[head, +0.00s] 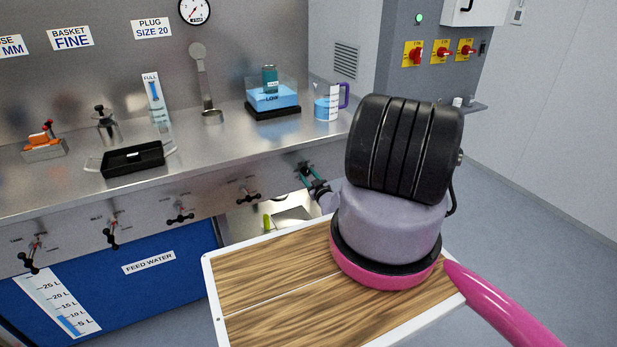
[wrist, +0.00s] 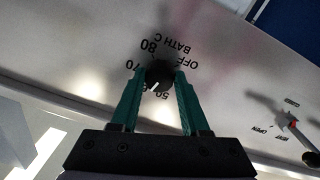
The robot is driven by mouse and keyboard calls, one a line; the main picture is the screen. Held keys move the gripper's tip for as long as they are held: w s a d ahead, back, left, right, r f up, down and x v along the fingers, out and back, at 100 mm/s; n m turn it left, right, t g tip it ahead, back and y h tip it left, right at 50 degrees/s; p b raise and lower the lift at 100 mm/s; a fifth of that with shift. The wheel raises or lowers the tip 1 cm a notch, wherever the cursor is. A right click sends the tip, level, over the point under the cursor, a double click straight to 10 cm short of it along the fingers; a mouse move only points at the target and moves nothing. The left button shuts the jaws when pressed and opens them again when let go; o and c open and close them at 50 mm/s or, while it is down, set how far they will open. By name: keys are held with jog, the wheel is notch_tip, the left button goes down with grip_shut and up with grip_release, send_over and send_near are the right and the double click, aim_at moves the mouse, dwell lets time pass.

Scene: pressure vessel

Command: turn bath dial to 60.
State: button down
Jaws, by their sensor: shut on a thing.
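The bath dial (wrist: 160,75) is a small black knob on the steel front panel, with "BATH C" and "OFF" printed beside it. The teal fingers of my gripper (wrist: 159,82) are shut on it from both sides. A white mark on the knob points to the lower left of the wrist view, between the 70 and the 50. The number there is partly hidden by the left finger and hard to read. The 80 shows clearly. In the head view, my gripper (head: 309,174) is at the panel under the counter edge, and the dial is largely hidden.
A valve handle (wrist: 293,122) marked "OPEN" and "CLOSED" sits right of the dial. Several more handles, such as one black handle (head: 248,196), line the panel. A water bath (head: 272,108) marked "LOW" and a measuring jug (head: 327,107) stand on the counter (head: 225,140) above.

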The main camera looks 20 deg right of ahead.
jog(key=shift+s+f+m, duration=0.1)
jog(key=shift+m, duration=0.9)
jog(key=shift+a, duration=0.1)
jog(key=shift+c, duration=2)
grip_release()
jog(key=s, duration=1)
jog(key=shift+s, duration=0.4)
